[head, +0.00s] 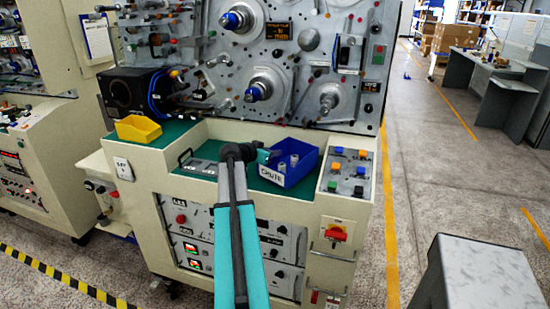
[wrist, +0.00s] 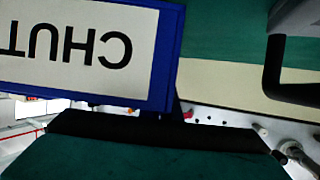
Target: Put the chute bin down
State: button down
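The chute bin (head: 294,176) is a blue open box with a white CHUTE label on its front. It is at the right part of the green worktop, and white cylinders (head: 288,162) stand in it. My gripper (head: 265,156) is at the bin's left wall and appears shut on its rim; the fingertips are mostly hidden. In the wrist view the bin's label (wrist: 75,45) shows upside down and close up, with the blue edge (wrist: 167,55) beside it. I cannot tell whether the bin's base touches the worktop.
The green worktop (head: 206,151) has some free room left of the bin. A yellow bin (head: 138,129) stands at its left end. A button panel (head: 347,172) is close to the bin's right. The spindle panel (head: 260,60) rises behind. A black handle (wrist: 275,70) shows in the wrist view.

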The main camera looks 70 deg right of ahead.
jog(key=shift+f, duration=1)
jog(key=shift+f, duration=0.15)
jog(key=c, duration=2)
grip_release()
jog(key=b+v, duration=0.2)
jog(key=v, duration=1)
